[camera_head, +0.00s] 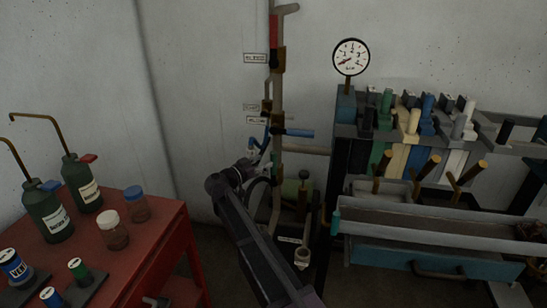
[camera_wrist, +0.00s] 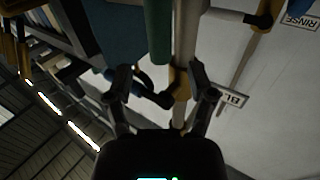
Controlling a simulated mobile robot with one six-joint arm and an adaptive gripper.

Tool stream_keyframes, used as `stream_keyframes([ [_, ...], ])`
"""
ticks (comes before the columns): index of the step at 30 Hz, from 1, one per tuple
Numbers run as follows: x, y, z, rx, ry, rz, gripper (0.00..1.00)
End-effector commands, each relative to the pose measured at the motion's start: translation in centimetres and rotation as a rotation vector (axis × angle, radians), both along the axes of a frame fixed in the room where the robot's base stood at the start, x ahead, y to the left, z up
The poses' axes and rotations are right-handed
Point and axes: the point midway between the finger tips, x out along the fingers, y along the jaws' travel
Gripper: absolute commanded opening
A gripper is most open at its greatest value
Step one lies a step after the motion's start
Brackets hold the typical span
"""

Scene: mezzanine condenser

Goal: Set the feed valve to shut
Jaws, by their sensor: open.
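A vertical pipe (camera_head: 278,100) against the wall carries several valves with small labels. A red lever (camera_head: 274,32) lies along the pipe at the top, beside a label too small to read surely. A blue lever (camera_head: 298,132) points right lower down. I cannot tell surely which is the feed valve. My gripper (camera_wrist: 163,84) is open, with its fingers either side of a brass fitting (camera_wrist: 181,84) on the pipe in the wrist view. A green bar (camera_wrist: 157,30) runs beside the pipe there. No grasp shows; whether the fingers touch anything is unclear.
Right of the pipe are a round gauge (camera_head: 351,56), a rack of coloured handles (camera_head: 410,120) and a long trough (camera_head: 430,225). A red table (camera_head: 150,240) with bottles and jars stands at left. An upside-down RINSE label (camera_wrist: 300,20) shows in the wrist view.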

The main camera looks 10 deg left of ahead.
Motion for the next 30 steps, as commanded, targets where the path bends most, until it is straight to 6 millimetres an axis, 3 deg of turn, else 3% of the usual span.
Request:
stream_keyframes([
  [9, 3.5, -2.3, 0.0, -0.001, -0.001, -0.001, 0.71],
  [25, 4.4, -2.9, 0.0, -0.001, -0.001, 0.000, 0.71],
  [30, 4.4, -2.9, 0.0, -0.001, -0.001, 0.000, 0.20],
])
